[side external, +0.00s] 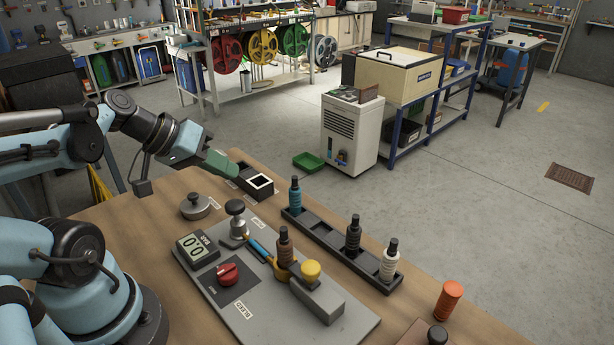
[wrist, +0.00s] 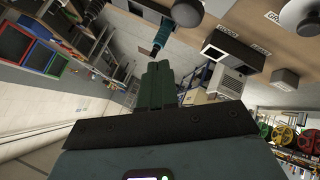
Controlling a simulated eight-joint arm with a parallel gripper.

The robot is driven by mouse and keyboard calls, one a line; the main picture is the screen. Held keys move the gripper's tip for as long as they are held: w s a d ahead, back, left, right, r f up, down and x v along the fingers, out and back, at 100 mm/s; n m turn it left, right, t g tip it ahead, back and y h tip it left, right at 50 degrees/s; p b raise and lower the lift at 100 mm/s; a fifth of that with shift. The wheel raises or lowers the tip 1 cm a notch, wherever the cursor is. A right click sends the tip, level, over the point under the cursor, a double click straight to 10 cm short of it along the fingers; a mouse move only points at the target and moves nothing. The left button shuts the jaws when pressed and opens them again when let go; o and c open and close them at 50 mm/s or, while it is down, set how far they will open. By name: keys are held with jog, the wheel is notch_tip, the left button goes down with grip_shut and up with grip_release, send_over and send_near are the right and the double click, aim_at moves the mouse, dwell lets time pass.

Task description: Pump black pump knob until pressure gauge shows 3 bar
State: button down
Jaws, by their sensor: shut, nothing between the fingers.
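The black pump knob (side external: 235,207) is a round dark knob on a metal stem, standing upright on the grey plate (side external: 345,331) in the side view. The pressure gauge (side external: 195,247) is a dark box with a pale digital display that appears to read 0.0. My gripper (side external: 234,169) is shut and empty, with green fingers. It is in the air behind the pump knob, near a black box, apart from the knob. In the wrist view, the shut fingers (wrist: 157,75) point away from the camera. Dark round shapes show at the top right there; I cannot tell which is the knob.
The plate also bears a red knob (side external: 228,273), a yellow knob (side external: 310,270) and a brown bottle (side external: 284,247). A grey round piece (side external: 194,207), black box (side external: 257,183) and orange bottle (side external: 449,301) stand on the table.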

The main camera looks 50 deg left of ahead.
aim_at(236, 202)
jog(key=shift+f, duration=2.05)
jog(key=shift+f, duration=0.2)
dwell(0.5)
jog(key=shift+f, duration=0.25)
jog(key=shift+f, duration=1.25)
dwell(1.3)
jog(key=shift+r, duration=1.7)
jog(key=shift+r, duration=2.5)
